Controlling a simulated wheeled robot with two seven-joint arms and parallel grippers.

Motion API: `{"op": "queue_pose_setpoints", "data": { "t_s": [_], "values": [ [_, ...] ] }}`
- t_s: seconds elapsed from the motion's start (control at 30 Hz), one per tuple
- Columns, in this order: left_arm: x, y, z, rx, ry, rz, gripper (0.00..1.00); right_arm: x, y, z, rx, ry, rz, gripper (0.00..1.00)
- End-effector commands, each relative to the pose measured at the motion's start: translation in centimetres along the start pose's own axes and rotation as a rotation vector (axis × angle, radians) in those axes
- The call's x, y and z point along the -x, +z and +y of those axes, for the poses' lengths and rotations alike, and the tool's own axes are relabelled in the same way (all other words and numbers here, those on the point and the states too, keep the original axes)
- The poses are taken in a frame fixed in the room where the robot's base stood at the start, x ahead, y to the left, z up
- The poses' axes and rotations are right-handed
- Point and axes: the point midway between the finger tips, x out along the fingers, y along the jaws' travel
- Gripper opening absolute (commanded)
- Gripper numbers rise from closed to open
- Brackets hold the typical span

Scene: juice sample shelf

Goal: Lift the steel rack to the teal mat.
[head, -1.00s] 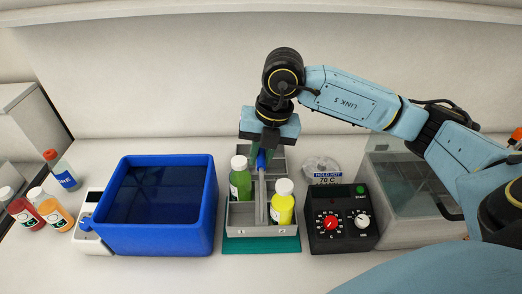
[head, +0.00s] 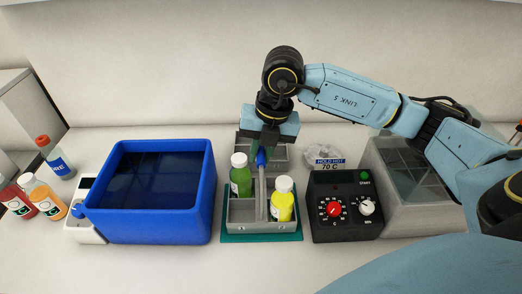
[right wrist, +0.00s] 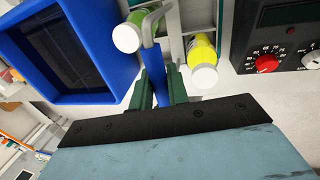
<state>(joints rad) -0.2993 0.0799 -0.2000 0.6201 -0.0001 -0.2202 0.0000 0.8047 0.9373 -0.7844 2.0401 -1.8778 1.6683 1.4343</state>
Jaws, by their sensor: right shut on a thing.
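The steel rack (head: 258,228) sits upright on the teal mat (head: 232,238), whose edge shows along its front and sides. The rack holds a green bottle (head: 240,178) in its left part and a yellow bottle (head: 282,204) in its right part. My right gripper (head: 262,152) is above the rack, shut on its blue-gripped handle. In the right wrist view the fingers (right wrist: 160,90) close around the blue grip, with both bottles beyond. The fingers hide part of the handle and the rack's back. My left gripper is not in view.
A blue tub (head: 150,225) of dark liquid stands left of the mat. A black control box (head: 340,225) stands close on the right, with a grey clear-lidded bath (head: 415,215) beyond. Several bottles (head: 48,195) stand at the far left. The front counter is clear.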

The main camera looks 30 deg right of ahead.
Motion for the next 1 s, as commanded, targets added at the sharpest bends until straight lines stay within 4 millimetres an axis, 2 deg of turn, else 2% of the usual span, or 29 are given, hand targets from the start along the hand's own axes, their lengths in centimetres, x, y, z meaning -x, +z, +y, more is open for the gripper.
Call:
{"op": "queue_pose_setpoints", "data": {
  "t_s": [0.7,0.73,0.9,1.0],
  "values": [
    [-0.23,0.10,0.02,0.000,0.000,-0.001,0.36,-0.07,0.07,0.05,0.000,0.004,-0.003,0.00],
    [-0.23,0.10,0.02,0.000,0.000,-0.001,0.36,-0.07,0.07,0.05,0.000,0.004,-0.003,0.18],
    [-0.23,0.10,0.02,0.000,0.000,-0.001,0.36,-0.13,0.04,0.02,0.000,0.003,-0.002,0.40],
    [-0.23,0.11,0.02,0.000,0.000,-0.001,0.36,-0.17,0.03,0.00,0.000,0.002,-0.001,0.42]
  ]
}}
